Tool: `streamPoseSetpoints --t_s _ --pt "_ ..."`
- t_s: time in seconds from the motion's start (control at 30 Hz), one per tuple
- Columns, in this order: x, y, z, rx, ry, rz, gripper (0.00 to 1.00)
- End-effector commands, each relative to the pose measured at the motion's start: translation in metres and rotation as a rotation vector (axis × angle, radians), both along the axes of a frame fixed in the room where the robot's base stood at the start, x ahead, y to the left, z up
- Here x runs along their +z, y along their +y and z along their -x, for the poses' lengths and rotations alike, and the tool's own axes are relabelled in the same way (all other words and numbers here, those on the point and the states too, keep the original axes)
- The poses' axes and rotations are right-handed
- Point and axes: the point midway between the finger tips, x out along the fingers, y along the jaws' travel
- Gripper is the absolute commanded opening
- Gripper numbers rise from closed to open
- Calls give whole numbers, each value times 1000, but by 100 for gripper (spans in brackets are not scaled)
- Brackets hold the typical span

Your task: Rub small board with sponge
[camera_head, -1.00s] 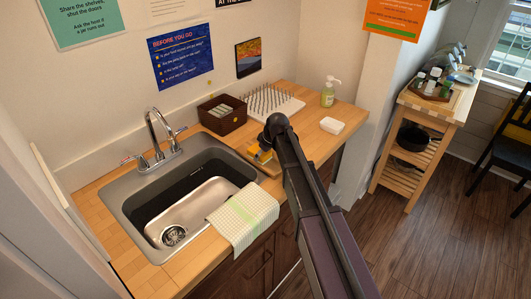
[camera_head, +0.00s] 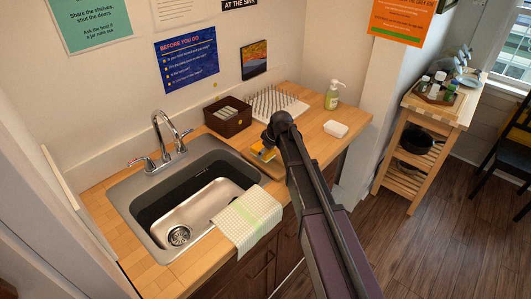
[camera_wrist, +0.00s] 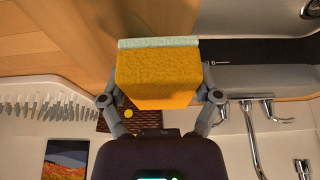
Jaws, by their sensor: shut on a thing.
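My gripper (camera_wrist: 158,94) is shut on a yellow sponge (camera_wrist: 157,77) with a pale green layer on its far side. In the head view the sponge (camera_head: 263,152) shows just left of my arm's end, over the counter between the sink and the spiked rack. A small wooden board (camera_head: 268,169) lies on the counter there, its near edge showing beside my arm. My arm hides much of it. I cannot tell whether the sponge touches the board.
A brown basket (camera_head: 228,116), a white spiked rack (camera_head: 269,107), a soap bottle (camera_head: 333,96) and a white dish (camera_head: 335,129) stand behind and right.

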Motion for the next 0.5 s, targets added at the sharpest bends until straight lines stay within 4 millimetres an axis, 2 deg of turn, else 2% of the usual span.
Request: streamPoseSetpoints --t_s 0.03,0.3,0.5 --pt "8 0 0 0 0 0 43" --pt "26 0 0 0 0 0 43" --pt "32 0 0 0 0 0 43"
